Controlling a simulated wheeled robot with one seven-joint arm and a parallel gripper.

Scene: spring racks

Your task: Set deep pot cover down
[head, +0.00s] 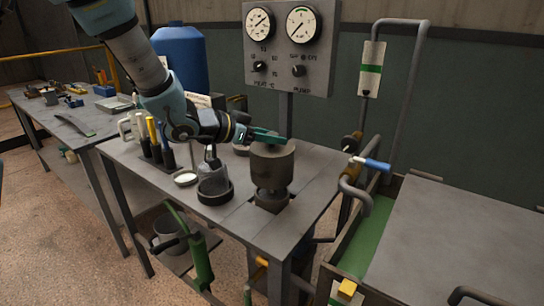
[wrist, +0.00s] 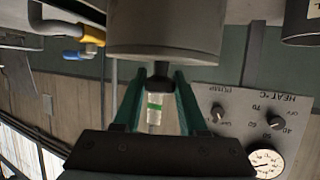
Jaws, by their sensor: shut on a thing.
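The deep pot cover (head: 272,167) is a dull grey-brown cylinder on the table, above a small dark square stand (head: 271,202). In the wrist view its grey side (wrist: 165,38) fills the top middle, with a dark knob (wrist: 160,70) at its end. My gripper (head: 268,137) is at the cover's top in the head view. In the wrist view my green fingers (wrist: 160,82) are shut on the knob from both sides. I cannot tell whether the cover touches what is below it.
A glass vessel on a black ring (head: 215,186) and a small white dish (head: 186,178) stand left of the cover. A tool holder (head: 155,150) is farther left. A gauge panel (head: 290,45) is behind, pipes (head: 365,165) at right. The table's front right is clear.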

